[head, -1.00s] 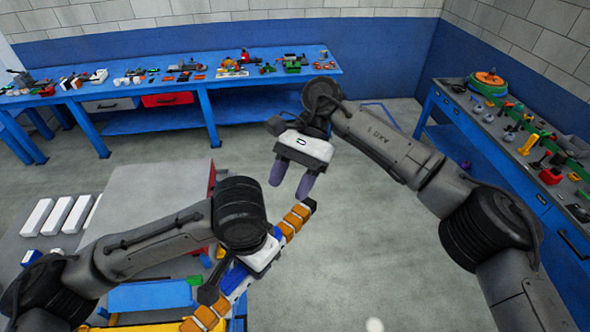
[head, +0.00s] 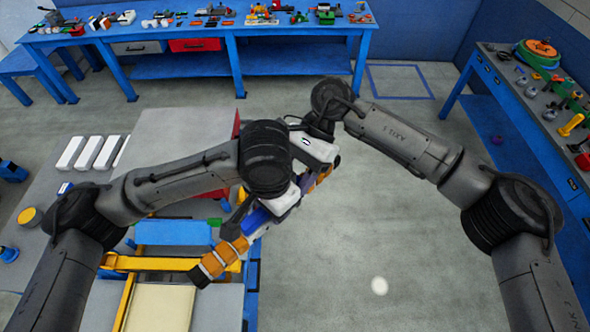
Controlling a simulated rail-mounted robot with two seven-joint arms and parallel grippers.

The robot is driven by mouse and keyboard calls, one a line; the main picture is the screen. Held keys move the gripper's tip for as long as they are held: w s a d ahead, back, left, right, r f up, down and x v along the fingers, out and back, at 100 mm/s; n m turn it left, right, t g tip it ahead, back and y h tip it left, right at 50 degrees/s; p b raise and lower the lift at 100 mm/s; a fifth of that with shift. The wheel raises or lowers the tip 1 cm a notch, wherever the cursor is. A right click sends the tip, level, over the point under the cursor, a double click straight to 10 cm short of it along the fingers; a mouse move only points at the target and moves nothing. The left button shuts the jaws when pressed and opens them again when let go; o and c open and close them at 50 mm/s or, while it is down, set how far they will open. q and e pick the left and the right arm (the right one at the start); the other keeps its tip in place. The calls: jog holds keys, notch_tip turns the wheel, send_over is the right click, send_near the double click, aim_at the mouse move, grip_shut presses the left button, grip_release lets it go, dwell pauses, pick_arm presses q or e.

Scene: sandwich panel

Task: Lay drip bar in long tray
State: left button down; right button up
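The drip bar (head: 214,264) appears to be a long bar with orange and pale bands, slanting from lower left to upper right. My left gripper (head: 258,220) is around its middle, and the bar stays raised with it; the gripper's white body and arm cover part of the bar. My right gripper (head: 311,180) is at the bar's upper right end, its fingers partly hidden behind my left arm and the bar. Whether they grip it cannot be told. I cannot tell surely which thing is the long tray; a cream, flat, long piece (head: 160,308) lies at lower left.
A yellow frame (head: 125,262) and a blue block (head: 172,233) stand beside the cream piece. White blocks (head: 90,152) lie on the grey table at left. Blue workbenches with small parts (head: 190,30) stand at the back and right (head: 500,75). The floor at center right is clear.

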jog(key=shift+c, duration=0.4)
pick_arm(q)
jog(key=shift+s+d, duration=0.1)
jog(key=shift+d, duration=0.05)
pick_arm(e)
jog(key=shift+a, duration=0.1)
grip_shut()
pick_arm(q)
jog(key=c, duration=1)
grip_release()
jog(key=shift+c, duration=0.2)
jog(key=o, duration=0.4)
jog(key=shift+c, duration=0.2)
